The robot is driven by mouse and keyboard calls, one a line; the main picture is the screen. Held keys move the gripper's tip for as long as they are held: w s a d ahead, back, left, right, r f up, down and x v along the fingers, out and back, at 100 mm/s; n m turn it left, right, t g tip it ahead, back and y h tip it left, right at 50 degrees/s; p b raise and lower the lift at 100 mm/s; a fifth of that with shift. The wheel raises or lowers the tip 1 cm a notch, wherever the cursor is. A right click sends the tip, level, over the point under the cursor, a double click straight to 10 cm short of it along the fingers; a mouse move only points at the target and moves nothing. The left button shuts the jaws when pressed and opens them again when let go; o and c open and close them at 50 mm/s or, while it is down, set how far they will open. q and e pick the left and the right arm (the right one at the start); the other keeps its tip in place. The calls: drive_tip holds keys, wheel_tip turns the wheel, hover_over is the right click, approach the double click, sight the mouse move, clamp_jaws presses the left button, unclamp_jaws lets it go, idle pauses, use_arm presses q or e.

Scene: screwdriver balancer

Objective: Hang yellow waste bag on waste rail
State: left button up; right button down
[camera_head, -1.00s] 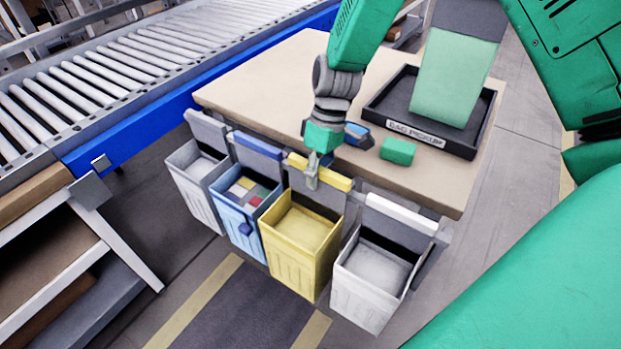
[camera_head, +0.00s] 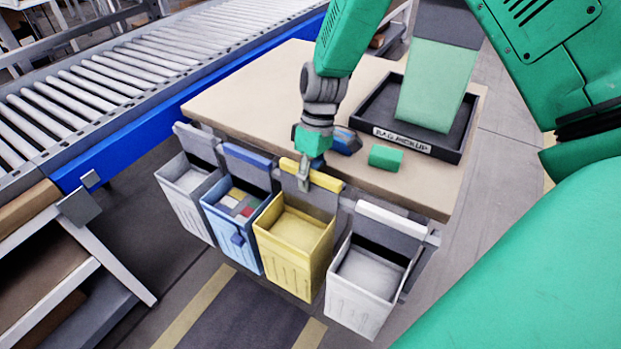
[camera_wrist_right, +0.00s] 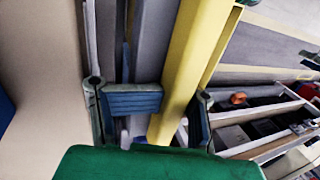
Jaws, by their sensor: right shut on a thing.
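The yellow waste bag (camera_head: 292,232) is an open box-shaped bag with a yellow top strip. It stands upright in the row at the table's front edge, between the blue and right-hand white bags. My right gripper (camera_head: 304,182) points down and is shut on its top strip. In the right wrist view the yellow strip (camera_wrist_right: 188,65) runs between the fingers of my right gripper (camera_wrist_right: 168,108). A grey part of the waste rail (camera_head: 347,204) shows right of the yellow bag. Whether the bag's hook rests on the rail is hidden. My left gripper is not in view.
A blue bag (camera_head: 238,222) with coloured pieces hangs to the left, beyond it a white bag (camera_head: 188,200). Another white bag (camera_head: 365,285) hangs to the right. A black tray labelled BAG PICKUP (camera_head: 415,145) and a green block (camera_head: 386,157) lie on the table (camera_head: 240,103).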

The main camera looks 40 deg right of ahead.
drive_tip(key=shift+a+r, duration=0.1)
drive_tip(key=shift+a, duration=0.55)
drive_tip(key=shift+d+f, duration=0.4)
drive_tip(key=shift+d, duration=0.35)
drive_tip(key=shift+a+f, duration=0.25)
drive_tip(key=shift+a, duration=0.45)
drive_tip(key=shift+d+f, duration=0.35)
drive_tip(key=shift+d, duration=0.05)
drive_tip(key=c, duration=0.9)
unclamp_jaws()
drive_tip(key=shift+d, duration=0.15)
drive_tip(key=shift+s+a+r, duration=0.1)
drive_tip(key=shift+a, duration=0.35)
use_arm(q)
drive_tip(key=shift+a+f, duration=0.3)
use_arm(e)
drive_tip(key=shift+d, duration=0.35)
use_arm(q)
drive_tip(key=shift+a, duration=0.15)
use_arm(e)
drive_tip(key=shift+a, duration=0.15)
